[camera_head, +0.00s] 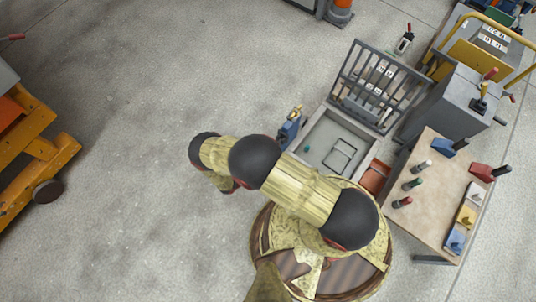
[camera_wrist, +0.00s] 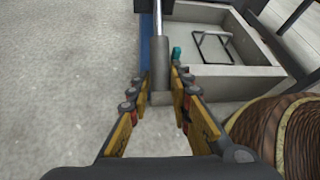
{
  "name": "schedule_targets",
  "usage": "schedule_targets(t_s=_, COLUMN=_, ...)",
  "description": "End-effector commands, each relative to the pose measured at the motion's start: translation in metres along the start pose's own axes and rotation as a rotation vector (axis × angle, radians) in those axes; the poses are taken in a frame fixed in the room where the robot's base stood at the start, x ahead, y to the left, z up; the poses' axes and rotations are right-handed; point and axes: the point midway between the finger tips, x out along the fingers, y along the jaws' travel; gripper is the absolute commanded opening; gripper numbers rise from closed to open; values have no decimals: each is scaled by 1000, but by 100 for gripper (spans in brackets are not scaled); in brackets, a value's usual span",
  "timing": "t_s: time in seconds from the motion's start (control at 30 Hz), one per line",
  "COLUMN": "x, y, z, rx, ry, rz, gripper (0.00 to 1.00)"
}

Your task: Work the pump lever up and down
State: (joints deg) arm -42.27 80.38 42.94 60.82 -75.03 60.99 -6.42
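The pump (camera_head: 289,130) is a small blue unit at the left edge of the grey mould in the head view. Its lever (camera_wrist: 159,55) shows in the wrist view as a shiny rod with a thicker grey grip whose end points toward me. A blue part of the pump (camera_wrist: 146,28) lies behind it. My gripper (camera_wrist: 159,88) is open, with one yellow finger on each side of the line of the grip's end. I see gaps beside the grip, but cannot tell how deep it lies between the fingertips. In the head view my arm hides the gripper.
The shallow mould (camera_wrist: 225,78) holds a wire frame and a small teal piece. A barred rack (camera_head: 345,100) stands behind it. A tool table (camera_head: 437,195) and grey cabinet (camera_head: 455,108) stand right. An orange cart (camera_head: 35,145) is far left; floor between is clear.

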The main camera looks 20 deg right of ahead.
Motion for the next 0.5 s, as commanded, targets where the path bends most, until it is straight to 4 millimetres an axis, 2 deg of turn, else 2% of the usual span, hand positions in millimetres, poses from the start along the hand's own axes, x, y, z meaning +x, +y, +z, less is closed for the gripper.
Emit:
schedule_targets(t_s=0.23, x=0, y=0, z=1, rx=1, ry=-2, rz=-1, gripper=36)
schedule_targets(t_s=0.5, x=-1, y=0, z=1, rx=2, ry=-2, rz=-1, gripper=36)
